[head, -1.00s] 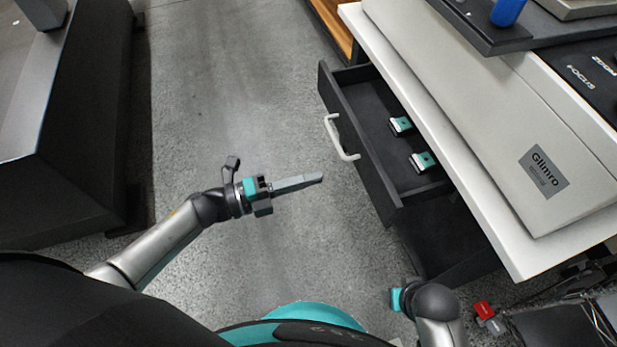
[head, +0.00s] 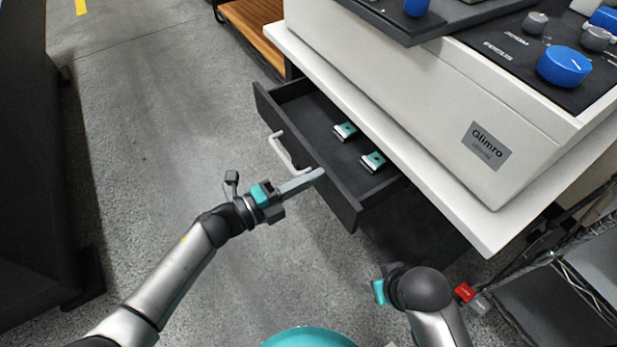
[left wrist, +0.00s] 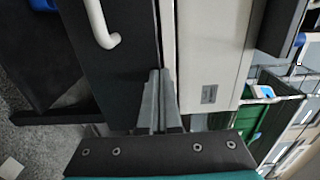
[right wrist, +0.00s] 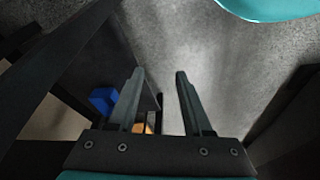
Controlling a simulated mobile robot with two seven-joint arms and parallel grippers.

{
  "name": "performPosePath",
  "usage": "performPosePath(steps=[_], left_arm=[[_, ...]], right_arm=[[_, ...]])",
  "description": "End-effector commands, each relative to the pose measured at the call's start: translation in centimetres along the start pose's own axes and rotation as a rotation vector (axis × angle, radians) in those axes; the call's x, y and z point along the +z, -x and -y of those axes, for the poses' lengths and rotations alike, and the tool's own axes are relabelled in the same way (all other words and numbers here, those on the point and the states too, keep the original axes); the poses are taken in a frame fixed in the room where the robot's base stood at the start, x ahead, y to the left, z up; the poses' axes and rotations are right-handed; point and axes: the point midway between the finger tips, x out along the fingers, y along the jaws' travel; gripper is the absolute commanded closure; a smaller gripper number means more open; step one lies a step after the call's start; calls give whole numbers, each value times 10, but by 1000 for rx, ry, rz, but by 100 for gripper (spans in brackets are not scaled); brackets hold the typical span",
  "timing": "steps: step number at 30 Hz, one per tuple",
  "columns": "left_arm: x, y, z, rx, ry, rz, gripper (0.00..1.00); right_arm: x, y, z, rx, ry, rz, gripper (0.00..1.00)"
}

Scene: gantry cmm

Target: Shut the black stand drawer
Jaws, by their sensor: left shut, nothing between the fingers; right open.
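The black stand drawer (head: 337,199) is pulled out from under the white-topped stand. Its pale bar handle (head: 281,153) is on the front face, and the handle also shows in the left wrist view (left wrist: 99,22). Two teal-and-grey pieces (head: 345,131) (head: 373,161) lie inside. My left gripper (head: 320,173) is shut and empty, its fingertips over or against the drawer front, right of the handle; I cannot tell if they touch. The drawer front (left wrist: 115,75) is close ahead in the left wrist view. My right gripper (right wrist: 158,78) is open and empty, low beside the stand's near corner.
A white machine labelled Glimro (head: 440,90) with blue knobs stands on the white top (head: 462,222). A dark cabinet (head: 30,200) is on the left. Red and grey items (head: 464,292) lie at lower right. Grey floor in front of the drawer is free.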

Motion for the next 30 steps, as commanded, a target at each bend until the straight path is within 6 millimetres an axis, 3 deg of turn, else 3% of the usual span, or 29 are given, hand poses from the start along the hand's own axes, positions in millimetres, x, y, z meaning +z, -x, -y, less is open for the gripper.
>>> performPosePath(steps=[5, 12, 18, 24, 30], left_arm=[[1, -15, 0, -4, -1, 1, 100], [1, -70, -1, -4, -2, 0, 100], [0, -103, -2, -2, -1, 0, 100], [0, -117, -1, 0, -1, 1, 100], [0, -118, 0, 0, -1, 1, 100]], right_arm=[[-1, 1, 0, 0, 0, -4, 50], [-16, 29, -1, 3, -2, -54, 50], [-23, 52, -2, 5, -3, -87, 50], [-26, 66, -2, 6, -3, -103, 50], [-26, 68, -2, 6, -3, -103, 50]])
